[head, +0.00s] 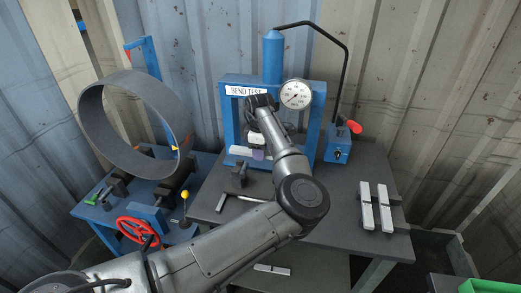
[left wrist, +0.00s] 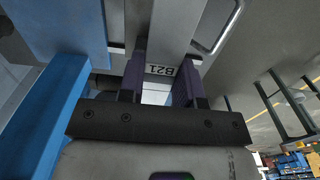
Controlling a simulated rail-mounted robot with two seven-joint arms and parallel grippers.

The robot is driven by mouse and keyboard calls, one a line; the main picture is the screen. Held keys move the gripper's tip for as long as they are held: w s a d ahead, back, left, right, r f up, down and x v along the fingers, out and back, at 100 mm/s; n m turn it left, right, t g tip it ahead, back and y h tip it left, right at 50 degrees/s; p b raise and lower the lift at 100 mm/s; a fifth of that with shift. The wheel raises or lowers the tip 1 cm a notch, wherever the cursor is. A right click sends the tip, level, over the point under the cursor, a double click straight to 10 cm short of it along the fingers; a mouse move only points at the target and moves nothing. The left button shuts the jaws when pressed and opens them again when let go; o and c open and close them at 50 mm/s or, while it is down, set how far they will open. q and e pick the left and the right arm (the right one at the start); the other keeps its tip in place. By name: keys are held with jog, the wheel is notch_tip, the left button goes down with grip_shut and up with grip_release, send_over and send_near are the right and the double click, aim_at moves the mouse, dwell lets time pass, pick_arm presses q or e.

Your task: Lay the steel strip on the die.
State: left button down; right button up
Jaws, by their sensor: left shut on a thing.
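My left gripper (head: 258,153) reaches into the blue press marked BEND TEST (head: 231,112). In the left wrist view its purple fingers (left wrist: 160,80) are shut on the sides of a pale steel strip (left wrist: 175,30), which bears a dark printed code. In the head view the strip shows as a light bar (head: 240,150) low in the press opening. I cannot make out the die behind my arm and gripper, so I cannot tell whether the strip touches it. My right gripper is in neither view.
Two more pale bars (head: 367,206) (head: 384,207) lie on dark holders at the right of the grey table (head: 335,215). A gauge (head: 296,94) hangs on the press. A pipe ring (head: 92,125) stands over the blue bench with a red handwheel (head: 137,229).

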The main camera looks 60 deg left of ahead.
pick_arm(q)
jog(key=shift+f+b, duration=0.4)
jog(key=shift+b, duration=0.05)
jog(key=shift+f+b, duration=1.95)
jog(key=shift+f, duration=0.75)
jog(key=c, duration=0.7)
grip_release()
jog(key=shift+c, duration=0.2)
notch_tip(320, 180, up, 14)
jog(key=p, duration=0.3)
jog(key=shift+f, duration=0.1)
